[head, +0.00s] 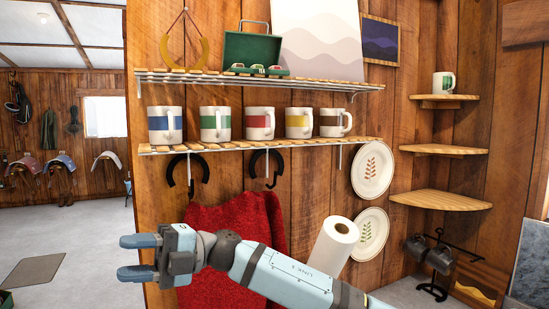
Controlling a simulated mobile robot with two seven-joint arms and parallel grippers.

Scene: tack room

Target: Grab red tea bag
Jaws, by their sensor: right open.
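An open green tea box (252,46) stands on the upper slatted shelf, its lid up and a handle on top. Several small tea bags (257,68) show along its front edge. They have white, green and reddish parts, but they are too small to tell for sure which one is red. My right gripper (124,257) is open and empty, its two fingers pointing left. It is well below and left of the tea box, beneath both shelves. My left gripper is not in view.
Several striped mugs (261,123) stand on the lower shelf (250,144), with black hooks below. A yellow horseshoe (184,52) hangs left of the box, and a pale picture (318,40) leans at its right. A paper towel roll (334,246) and red cloth (232,215) are near my right arm.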

